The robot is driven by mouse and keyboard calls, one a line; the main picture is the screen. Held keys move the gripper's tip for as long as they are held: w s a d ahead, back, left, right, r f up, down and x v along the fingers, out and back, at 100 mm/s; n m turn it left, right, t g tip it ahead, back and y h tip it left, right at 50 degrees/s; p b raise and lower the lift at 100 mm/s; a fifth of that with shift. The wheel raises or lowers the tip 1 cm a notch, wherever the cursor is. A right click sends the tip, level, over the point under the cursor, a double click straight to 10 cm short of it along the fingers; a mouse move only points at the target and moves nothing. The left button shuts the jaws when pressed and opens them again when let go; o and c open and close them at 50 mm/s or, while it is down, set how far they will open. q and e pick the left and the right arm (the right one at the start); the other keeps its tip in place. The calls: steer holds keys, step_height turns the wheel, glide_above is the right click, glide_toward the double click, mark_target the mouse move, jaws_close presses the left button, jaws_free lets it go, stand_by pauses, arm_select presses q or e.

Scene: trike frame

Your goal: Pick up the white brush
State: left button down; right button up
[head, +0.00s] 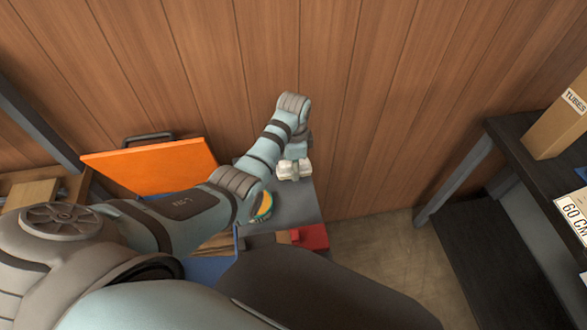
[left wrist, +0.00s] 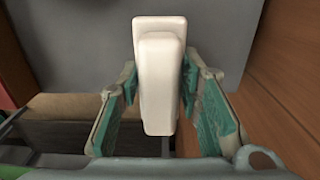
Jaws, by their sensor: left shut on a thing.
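The white brush (left wrist: 160,75) is a pale, smooth, blocky piece between the teal-padded fingers of my left gripper (left wrist: 165,90) in the left wrist view. The gripper is shut on it, and the brush's long side runs lengthwise along the view. In the head view the brush (head: 284,174) shows as a small whitish shape at the end of my left arm, over the dark grey surface (head: 297,205) by the wooden wall. My left gripper (head: 294,165) partly covers it there. I cannot tell whether the brush touches the surface. My right gripper is not in view.
An orange lid or panel (head: 150,166) stands left of my left arm. A yellow, orange and green rounded item (head: 264,206) and a red block (head: 313,237) are near the grey surface. A dark shelf (head: 520,135) with a cardboard box (head: 560,125) stands right; bare floor lies between.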

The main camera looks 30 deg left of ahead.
arm_select(q)
step_height(320, 180, up, 11)
steer(key=p, duration=0.3)
steer(key=shift+r, duration=0.15)
step_height(320, 180, up, 6)
steer(key=p, duration=0.4)
steer(key=shift+r, duration=0.15)
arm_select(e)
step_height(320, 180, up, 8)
arm_select(q)
steer(key=c, duration=1.9)
jaws_free()
steer(key=shift+c, duration=1.3)
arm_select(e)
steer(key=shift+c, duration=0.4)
